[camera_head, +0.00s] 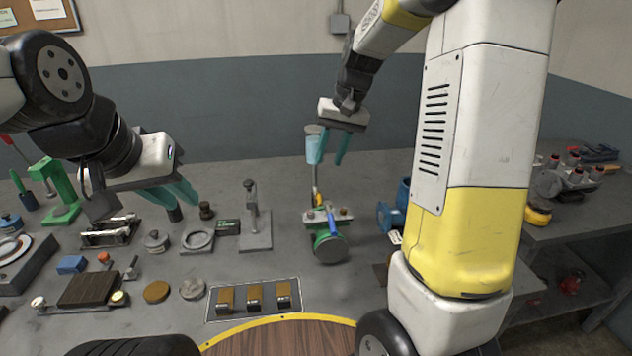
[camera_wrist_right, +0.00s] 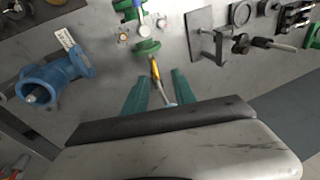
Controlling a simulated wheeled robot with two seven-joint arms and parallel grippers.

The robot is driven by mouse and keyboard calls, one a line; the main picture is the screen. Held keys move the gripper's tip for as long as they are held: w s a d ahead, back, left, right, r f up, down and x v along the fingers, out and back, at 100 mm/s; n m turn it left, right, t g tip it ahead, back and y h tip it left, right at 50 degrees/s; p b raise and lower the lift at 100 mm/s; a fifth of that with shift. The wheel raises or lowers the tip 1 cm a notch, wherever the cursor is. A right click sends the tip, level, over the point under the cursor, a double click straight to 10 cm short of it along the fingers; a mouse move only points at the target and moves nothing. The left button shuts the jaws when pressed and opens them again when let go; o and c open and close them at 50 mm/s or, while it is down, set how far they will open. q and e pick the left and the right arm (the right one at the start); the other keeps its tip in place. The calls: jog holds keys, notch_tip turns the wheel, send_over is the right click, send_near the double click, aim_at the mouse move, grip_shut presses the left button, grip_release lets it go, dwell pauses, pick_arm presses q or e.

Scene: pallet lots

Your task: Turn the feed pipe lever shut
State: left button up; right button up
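A green pipe valve (camera_head: 328,246) stands on the bench in the middle, with a short blue lever (camera_head: 332,222) on its front. A yellow-sleeved rod (camera_head: 318,196) rises behind it. Which of these is the feed pipe lever is not marked. In the right wrist view the valve (camera_wrist_right: 145,47) and rod (camera_wrist_right: 155,70) lie just past the fingertips; the rod's grey end shows between the fingers. My right gripper (camera_head: 333,158) is open above and behind the valve; contact cannot be told.
A blue pipe fitting (camera_head: 392,216) stands right of the valve, and a grey clamp stand (camera_head: 256,230) stands left of it. A panel with several brown blocks (camera_head: 254,298) lies in front. My right arm hides part of the bench at right.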

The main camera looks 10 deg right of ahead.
jog(key=g, duration=0.1)
send_near(320, 196)
jog(key=x, duration=0.8)
jog(key=shift+r, duration=0.1)
grip_shut()
